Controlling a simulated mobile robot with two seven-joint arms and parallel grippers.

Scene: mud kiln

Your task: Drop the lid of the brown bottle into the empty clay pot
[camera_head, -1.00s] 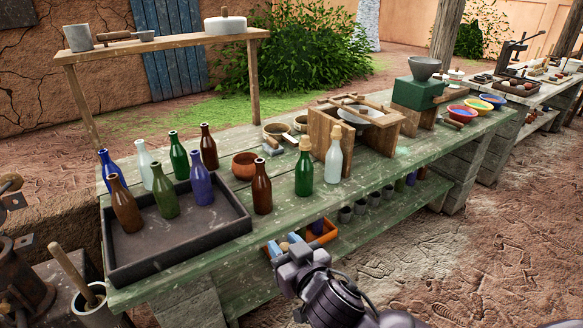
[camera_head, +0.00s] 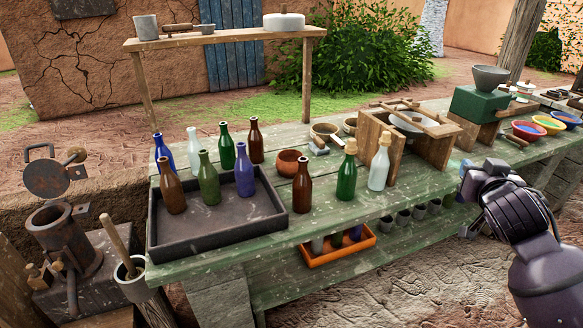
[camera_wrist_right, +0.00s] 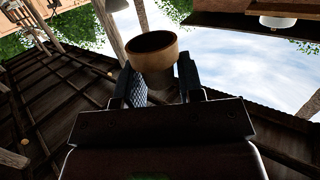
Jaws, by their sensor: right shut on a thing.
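The brown bottle (camera_head: 302,182) stands upright on the green table, its neck bare. The clay pot (camera_head: 290,162), a small reddish-brown bowl, sits just behind it, its inside dark and showing no contents. My right gripper (camera_head: 472,188) is off the table's front edge, to the right of the bottle and pot. The right wrist view shows my right gripper (camera_wrist_right: 161,80) shut on a short round tan piece with a dark brown face, which looks like the lid (camera_wrist_right: 152,52). In the head view I cannot make out the lid. My left gripper is not in view.
A dark tray (camera_head: 215,228) with several bottles stands at the left. Corked green (camera_head: 347,172) and clear (camera_head: 379,165) bottles stand between the pot and my right gripper. A wooden frame (camera_head: 415,135) is behind them. An orange tray (camera_head: 340,250) is on the shelf below.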

